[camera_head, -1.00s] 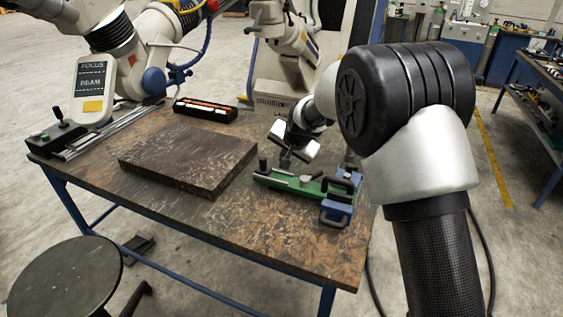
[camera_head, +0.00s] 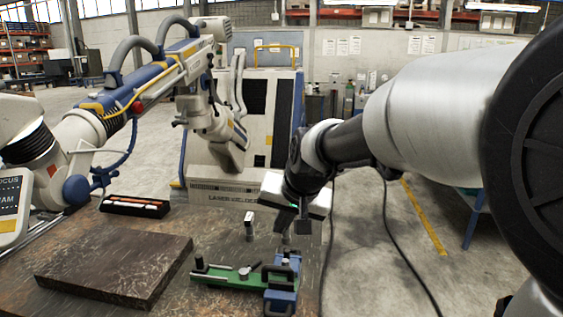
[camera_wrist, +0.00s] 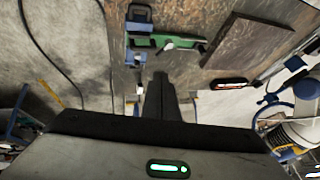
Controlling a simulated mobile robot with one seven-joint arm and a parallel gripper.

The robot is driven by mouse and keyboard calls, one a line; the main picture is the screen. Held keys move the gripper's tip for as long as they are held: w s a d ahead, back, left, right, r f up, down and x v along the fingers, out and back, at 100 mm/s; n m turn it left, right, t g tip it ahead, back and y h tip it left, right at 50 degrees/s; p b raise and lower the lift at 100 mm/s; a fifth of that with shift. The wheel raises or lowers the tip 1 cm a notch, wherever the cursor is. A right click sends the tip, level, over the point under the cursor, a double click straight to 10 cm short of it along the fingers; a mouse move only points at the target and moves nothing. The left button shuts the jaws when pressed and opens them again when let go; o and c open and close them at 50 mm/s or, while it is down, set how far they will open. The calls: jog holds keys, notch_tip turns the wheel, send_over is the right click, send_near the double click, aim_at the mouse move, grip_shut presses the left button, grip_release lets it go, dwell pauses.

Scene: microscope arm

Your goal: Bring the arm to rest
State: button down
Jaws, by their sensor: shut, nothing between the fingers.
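My arm reaches in from the right in the head view, its large silver and black links close to the camera. My gripper (camera_head: 303,227) points down, above and behind the blue end of the green fixture (camera_head: 222,276) on the bench, apart from it. In the wrist view my gripper (camera_wrist: 160,78) shows as dark fingers, shut together and empty. The green fixture (camera_wrist: 182,43) with its blue clamp end lies beyond the fingertips there.
The workbench (camera_head: 190,300) carries a dark slab (camera_head: 115,268) and a black tray (camera_head: 135,206). A large laser-welder machine (camera_head: 270,120) and its blue-white arm (camera_head: 150,85) stand behind. Cables hang right of the bench, over open floor (camera_head: 380,275).

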jog(key=s+d+r+h+p, duration=0.1)
jog(key=s+d+r, duration=0.1)
jog(key=s+d, duration=0.3)
jog(key=s+d+r+p, duration=0.1)
jog(key=s+d, duration=0.4)
jog(key=s, duration=0.6)
jog(key=s+d+r+n+h+p, duration=0.1)
jog(key=s+d+r+p, duration=0.1)
jog(key=s+d, duration=0.3)
jog(key=s, duration=0.3)
jog(key=shift+s+r+h, duration=0.3)
